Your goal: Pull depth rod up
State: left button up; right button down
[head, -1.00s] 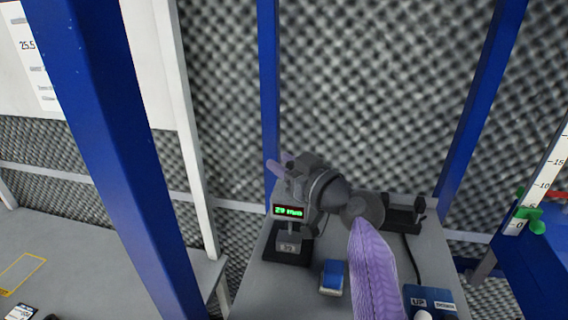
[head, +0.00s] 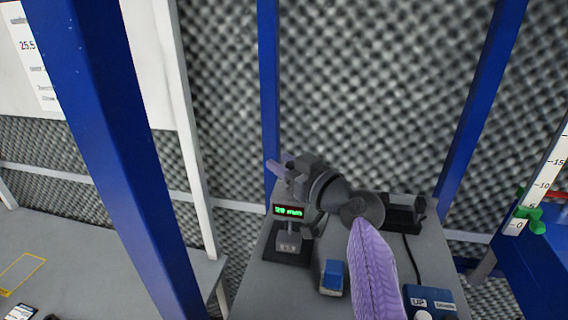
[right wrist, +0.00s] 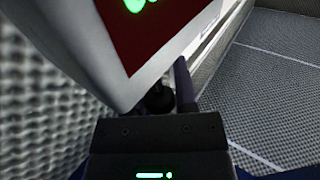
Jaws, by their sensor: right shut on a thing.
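The depth gauge (head: 289,212) is a small grey stand unit on the table with a green digital display on a dark red face. Its display also shows very close in the right wrist view (right wrist: 140,30). My right gripper (head: 287,178) is above and behind the display, reached by my purple-sleeved right arm, and is shut. The depth rod it holds is mostly hidden behind the gripper in the head view. In the right wrist view a dark round knob and a dark bar show just beyond the gripper body (right wrist: 160,135). My left gripper is not in view.
A blue block (head: 333,276) lies on the grey table (head: 275,290). A blue control box (head: 432,299) marked UP stands at the front right. Blue posts (head: 110,120) frame the place. A scale with a green pointer (head: 530,217) is at the right. Foam wall stands behind.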

jog(key=shift+r+p, duration=0.5)
jog(key=shift+r, duration=0.85)
jog(key=shift+c, duration=1.9)
grip_release()
jog(key=shift+f, duration=0.1)
jog(key=b+v, duration=0.2)
jog(key=v, duration=0.8)
jog(key=shift+b, duration=0.3)
